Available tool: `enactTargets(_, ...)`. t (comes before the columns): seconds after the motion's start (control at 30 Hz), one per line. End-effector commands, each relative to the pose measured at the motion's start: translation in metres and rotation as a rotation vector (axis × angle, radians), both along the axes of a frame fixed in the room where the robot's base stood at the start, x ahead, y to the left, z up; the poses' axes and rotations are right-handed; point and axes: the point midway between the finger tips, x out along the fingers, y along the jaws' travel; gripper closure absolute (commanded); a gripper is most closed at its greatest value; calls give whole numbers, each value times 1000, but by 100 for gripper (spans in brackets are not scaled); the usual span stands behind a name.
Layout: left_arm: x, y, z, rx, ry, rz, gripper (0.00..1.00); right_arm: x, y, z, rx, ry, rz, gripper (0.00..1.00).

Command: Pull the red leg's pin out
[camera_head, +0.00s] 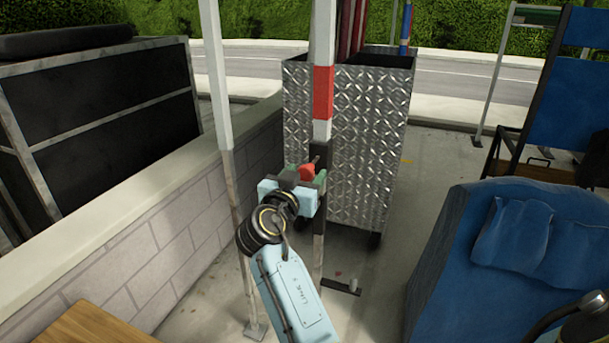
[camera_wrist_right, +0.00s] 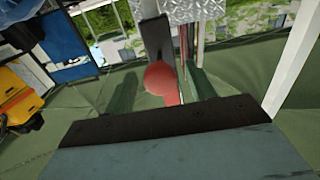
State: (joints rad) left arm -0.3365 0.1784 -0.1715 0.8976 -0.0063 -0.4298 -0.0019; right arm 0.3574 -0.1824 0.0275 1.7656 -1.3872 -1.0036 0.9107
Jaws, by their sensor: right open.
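The red leg (camera_head: 323,92) is an upright pole with a red band, standing in front of a diamond-plate metal cart. Its red pin (camera_head: 307,173) shows at the dark sleeve below the band. In the right wrist view the pin's round red knob (camera_wrist_right: 161,78) sits between the two fingers, with a red shaft beside it. My right gripper (camera_head: 304,178) is open, with green fingers on either side of the knob; it also shows in the wrist view (camera_wrist_right: 162,92). Contact with the knob cannot be told. My left gripper is not in view.
The metal cart (camera_head: 365,150) stands just behind the leg. A white-topped pole (camera_head: 220,80) stands to the left, beside a low block wall (camera_head: 150,250). A blue padded chair (camera_head: 520,250) is at the right. Open floor lies between the chair and the cart.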

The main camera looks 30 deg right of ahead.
Motion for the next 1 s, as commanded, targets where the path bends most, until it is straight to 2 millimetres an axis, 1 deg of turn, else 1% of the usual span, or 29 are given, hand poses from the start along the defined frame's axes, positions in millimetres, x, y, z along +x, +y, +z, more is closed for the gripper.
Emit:
enactTargets(0.17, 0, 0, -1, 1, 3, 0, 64, -16, 24, -1, 4, 1, 3, 44)
enactTargets(0.4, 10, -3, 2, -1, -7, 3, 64, -48, 69, -2, 6, 3, 2, 44)
enactTargets(0.5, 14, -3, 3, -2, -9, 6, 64, -58, 85, -2, 5, 2, 2, 44)
enactTargets(0.6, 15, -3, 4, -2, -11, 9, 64, -66, 96, -2, 3, 2, 1, 44)
enactTargets(0.77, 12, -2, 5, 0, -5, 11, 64, -73, 105, -1, 2, 2, 1, 44)
enactTargets(1.0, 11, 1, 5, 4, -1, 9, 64, -74, 107, -1, 2, 2, 0, 44)
